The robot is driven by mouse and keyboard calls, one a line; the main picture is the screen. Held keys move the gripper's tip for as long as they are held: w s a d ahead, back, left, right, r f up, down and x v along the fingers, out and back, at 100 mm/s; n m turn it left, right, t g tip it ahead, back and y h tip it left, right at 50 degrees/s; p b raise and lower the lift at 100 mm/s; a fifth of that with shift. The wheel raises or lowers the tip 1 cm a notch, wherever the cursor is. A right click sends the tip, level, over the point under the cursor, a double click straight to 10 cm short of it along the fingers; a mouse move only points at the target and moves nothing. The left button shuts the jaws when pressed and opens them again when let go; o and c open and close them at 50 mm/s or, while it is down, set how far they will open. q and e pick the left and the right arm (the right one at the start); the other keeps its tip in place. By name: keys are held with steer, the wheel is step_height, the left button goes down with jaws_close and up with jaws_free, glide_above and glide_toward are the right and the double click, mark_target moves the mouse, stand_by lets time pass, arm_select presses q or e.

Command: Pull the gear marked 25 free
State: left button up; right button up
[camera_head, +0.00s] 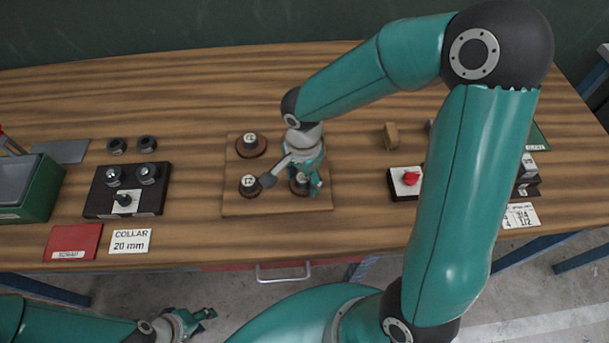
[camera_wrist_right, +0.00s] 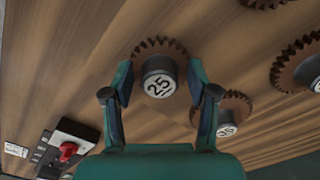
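The gear marked 25 (camera_wrist_right: 159,83) is brown and toothed, with a dark hub and a white number disc, in the right wrist view. My right gripper (camera_wrist_right: 160,76) is open, its two fingers on either side of this gear, with visible gaps. In the head view my right gripper (camera_head: 292,178) is over the right side of the wooden gear board (camera_head: 240,207) and seems to hide the 25 gear. My left gripper (camera_head: 203,318) is at the bottom left, off the bench, apparently open and empty.
A red switch (camera_head: 411,178) is to the right. A black block with knobs (camera_head: 92,205) and a collar card (camera_head: 130,240) lie left. The back of the bench is clear.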

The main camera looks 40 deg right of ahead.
mark_target(303, 177)
steer(key=c, duration=0.5)
steer(key=o, duration=0.4)
steer(key=c, duration=0.3)
steer(key=shift+c, duration=0.2)
steer(key=shift+r, duration=0.15)
steer(key=shift+r+p, duration=0.55)
steer(key=shift+r, duration=0.25)
steer(key=shift+r, duration=0.3)
steer(key=shift+w+r+p, duration=0.1)
steer(key=shift+r+p, duration=1.5)
steer(key=shift+r, duration=0.8)
